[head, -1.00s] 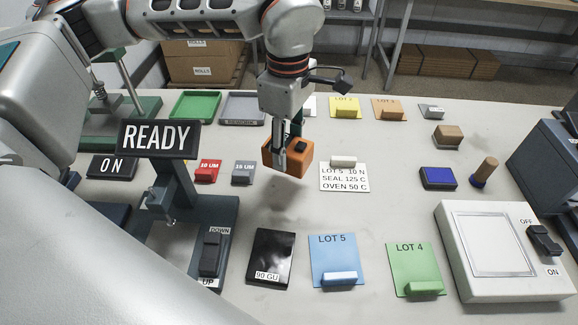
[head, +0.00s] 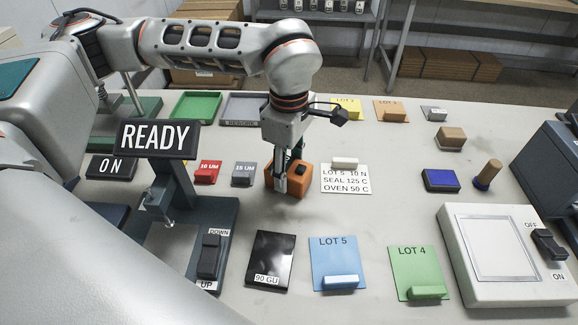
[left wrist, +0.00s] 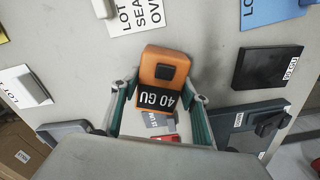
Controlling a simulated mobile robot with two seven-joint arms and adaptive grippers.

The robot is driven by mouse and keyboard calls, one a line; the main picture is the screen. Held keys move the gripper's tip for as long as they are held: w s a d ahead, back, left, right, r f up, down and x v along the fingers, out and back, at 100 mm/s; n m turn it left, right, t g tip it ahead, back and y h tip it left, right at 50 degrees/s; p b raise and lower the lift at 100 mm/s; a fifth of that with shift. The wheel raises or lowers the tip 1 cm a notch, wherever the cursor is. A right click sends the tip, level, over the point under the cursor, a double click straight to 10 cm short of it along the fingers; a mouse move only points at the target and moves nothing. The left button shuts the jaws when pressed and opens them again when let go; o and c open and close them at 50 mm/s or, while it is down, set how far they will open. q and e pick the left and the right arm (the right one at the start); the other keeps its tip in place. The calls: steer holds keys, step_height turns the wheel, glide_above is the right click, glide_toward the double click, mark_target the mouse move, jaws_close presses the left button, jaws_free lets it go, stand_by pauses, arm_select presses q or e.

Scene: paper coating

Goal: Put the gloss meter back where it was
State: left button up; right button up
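The gloss meter is an orange block (head: 300,178) with a black button on top. In the left wrist view it (left wrist: 165,62) shows a dark display reading 40 GU. My left gripper (head: 287,180) points down with its fingers on either side of the meter and is shut on it. In the left wrist view the fingertips (left wrist: 163,80) lie along the block's two sides. The meter is at or just above the table, between the grey 15 UM block (head: 243,174) and the LOT 5 instruction card (head: 345,180). Whether its underside touches the table is unclear. My right gripper is out of view.
A black 90 GU panel (head: 270,258), a blue LOT 5 panel (head: 336,258) and a green LOT 4 panel (head: 415,268) lie in front. The READY stand (head: 160,139) is at left. A white switch box (head: 462,285) is at right. Bare table lies in front of the meter.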

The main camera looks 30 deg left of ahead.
mark_target(289, 166)
arm_select(q)
steer(key=shift+o, duration=0.9)
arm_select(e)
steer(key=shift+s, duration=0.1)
arm_select(q)
steer(key=shift+r, duration=0.15)
steer(key=shift+r, duration=0.35)
step_height(289, 166, up, 11)
steer(key=p, duration=0.1)
steer(key=shift+r, duration=0.15)
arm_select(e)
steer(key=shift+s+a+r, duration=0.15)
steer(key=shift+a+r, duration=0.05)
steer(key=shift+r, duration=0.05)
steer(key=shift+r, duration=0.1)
